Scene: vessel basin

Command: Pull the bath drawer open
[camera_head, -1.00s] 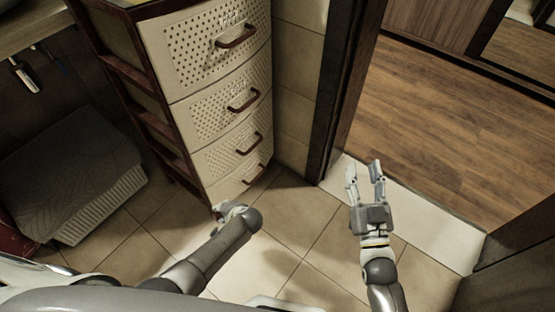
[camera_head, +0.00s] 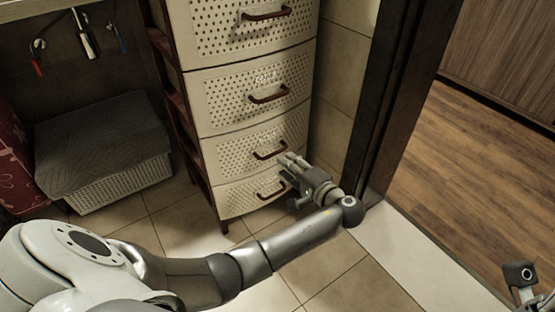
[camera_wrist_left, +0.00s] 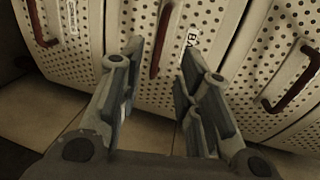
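The cream perforated drawer unit (camera_head: 235,100) has several stacked drawers with brown handles, all apparently closed. In the left wrist view the middle drawer (camera_wrist_left: 205,60) carries a label starting "BA", the rest hidden by a finger. Its handle (camera_wrist_left: 166,40) lies ahead, in line with the gap between my fingers, not gripped. In the head view my left gripper (camera_head: 288,160) is at the front of the third drawer from the top, beside its handle (camera_head: 269,151). The left gripper is open and empty in the wrist view (camera_wrist_left: 155,85). Part of my right arm (camera_head: 522,280) shows at the lower right; its fingers are unclear.
A dark door frame (camera_head: 385,100) stands right of the drawers, with wooden floor (camera_head: 450,170) beyond. A lidded basket (camera_head: 115,165) sits on the left. Tools hang above it.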

